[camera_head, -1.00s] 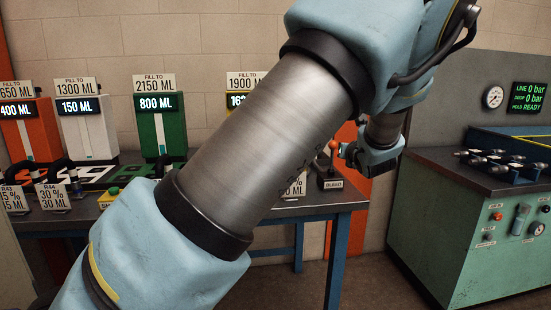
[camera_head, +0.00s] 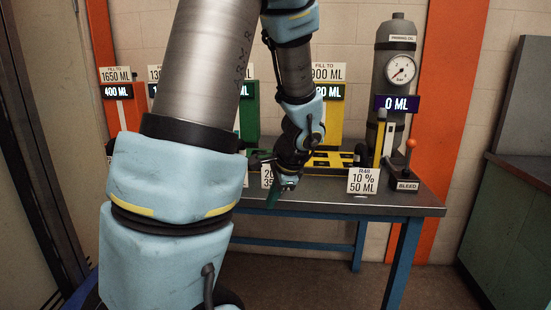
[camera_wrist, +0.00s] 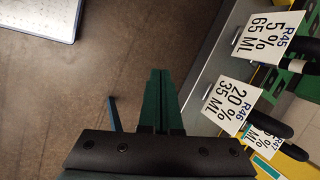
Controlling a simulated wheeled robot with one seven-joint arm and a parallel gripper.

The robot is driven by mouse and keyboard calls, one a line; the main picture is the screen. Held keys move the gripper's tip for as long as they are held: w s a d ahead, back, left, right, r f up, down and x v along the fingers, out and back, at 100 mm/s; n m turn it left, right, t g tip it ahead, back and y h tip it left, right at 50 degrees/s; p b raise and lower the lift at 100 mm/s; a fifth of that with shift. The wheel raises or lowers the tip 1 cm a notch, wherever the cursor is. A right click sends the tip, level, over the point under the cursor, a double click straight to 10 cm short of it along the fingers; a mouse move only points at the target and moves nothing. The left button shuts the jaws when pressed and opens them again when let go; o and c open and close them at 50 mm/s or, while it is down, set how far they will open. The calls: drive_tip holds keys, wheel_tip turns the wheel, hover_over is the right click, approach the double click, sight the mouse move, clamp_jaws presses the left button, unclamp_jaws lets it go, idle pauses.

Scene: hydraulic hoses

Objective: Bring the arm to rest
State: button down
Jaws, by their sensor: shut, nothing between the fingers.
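My gripper (camera_head: 280,192) is in front of the near edge of the blue-framed table (camera_head: 330,204), pointing downward. It also shows in the wrist view (camera_wrist: 158,82), where its two green fingers lie close together with nothing between them. My arm crosses the left and middle of the head view and hides part of the table. In the wrist view the fingers hang over bare floor, apart from the table edge and the label cards on the right.
A grey pressurised cylinder (camera_head: 392,75) with a gauge and a bleed lever (camera_head: 409,160) stand at the table's right end. An R48 card (camera_head: 362,181) stands at the front edge; R45 (camera_wrist: 268,37) and R46 (camera_wrist: 231,105) cards are near my gripper. Floor below is clear.

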drive_tip(key=s+a+n+g+h, duration=0.2)
drive_tip(key=s+a+n, duration=0.3)
drive_tip(key=s+n, duration=0.6)
drive_tip(key=shift+s+a+n+h, duration=0.35)
drive_tip(key=shift+n+h, duration=0.45)
drive_tip(key=shift+n, duration=0.4)
idle(2.0)
